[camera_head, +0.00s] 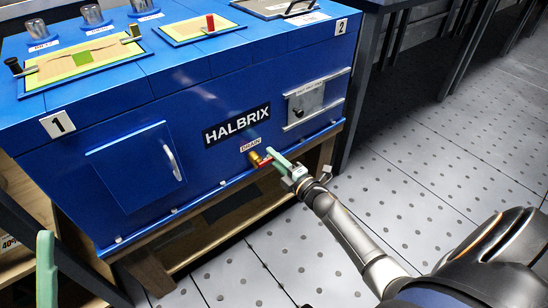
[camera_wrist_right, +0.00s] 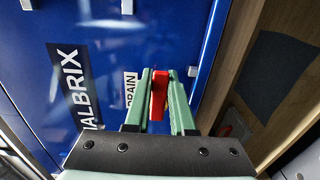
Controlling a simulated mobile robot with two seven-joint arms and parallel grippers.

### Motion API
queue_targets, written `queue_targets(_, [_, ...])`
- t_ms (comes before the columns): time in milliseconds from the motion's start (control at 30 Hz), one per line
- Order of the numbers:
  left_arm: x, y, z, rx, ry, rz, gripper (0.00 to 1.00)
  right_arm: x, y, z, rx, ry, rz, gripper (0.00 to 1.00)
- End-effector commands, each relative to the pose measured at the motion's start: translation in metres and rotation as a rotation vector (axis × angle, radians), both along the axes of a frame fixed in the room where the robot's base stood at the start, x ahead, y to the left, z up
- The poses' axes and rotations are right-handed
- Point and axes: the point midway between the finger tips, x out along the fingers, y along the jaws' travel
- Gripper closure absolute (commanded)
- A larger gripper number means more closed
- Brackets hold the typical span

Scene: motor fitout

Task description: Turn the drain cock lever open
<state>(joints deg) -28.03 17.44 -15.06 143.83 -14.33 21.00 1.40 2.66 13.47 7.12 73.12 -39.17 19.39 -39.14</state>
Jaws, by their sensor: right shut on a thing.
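The drain cock has a brass body (camera_head: 255,157) on the front of the blue machine, just below the "DRAIN" label. Its red lever (camera_head: 265,163) sticks out beside the brass body, toward my right gripper (camera_head: 275,158). In the right wrist view, the red lever (camera_wrist_right: 158,95) stands between the two green fingers, which are shut on it. The fingers hide part of the lever and the valve body in that view. A green finger of my left gripper (camera_head: 45,265) shows at the lower left edge, away from the cock; its opening cannot be judged.
The blue machine (camera_head: 215,95) stands on a wooden stand (camera_head: 150,275). A silver-handled door (camera_head: 135,165) lies left of the cock and a metal panel (camera_head: 308,100) lies upper right. The perforated floor (camera_head: 420,155) to the right is largely clear.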

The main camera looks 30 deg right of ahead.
Motion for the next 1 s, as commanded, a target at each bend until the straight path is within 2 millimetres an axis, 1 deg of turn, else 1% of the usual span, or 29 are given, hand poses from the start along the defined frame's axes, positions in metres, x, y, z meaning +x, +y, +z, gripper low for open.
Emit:
queue_targets(367, [0.0, 0.0, 0.0, 0.001, 0.0, 0.001, 0.5, 0.0, 0.0, 0.0, -0.007, 0.001, 0.0, 1.0])
queue_targets(567, [0.0, 0.0, -0.001, 0.001, 0.001, 0.0, 0.5, 0.0, 0.0, 0.002, -0.064, -0.004, 0.001, 1.0])
queue_targets(767, [0.0, 0.0, -0.001, 0.001, 0.001, 0.0, 0.5, 0.0, 0.001, 0.008, -0.193, -0.016, 0.001, 1.0])
queue_targets(1000, [0.0, 0.0, -0.003, 0.002, 0.001, -0.001, 0.5, -0.001, 0.004, 0.018, -0.414, -0.032, 0.001, 1.0])
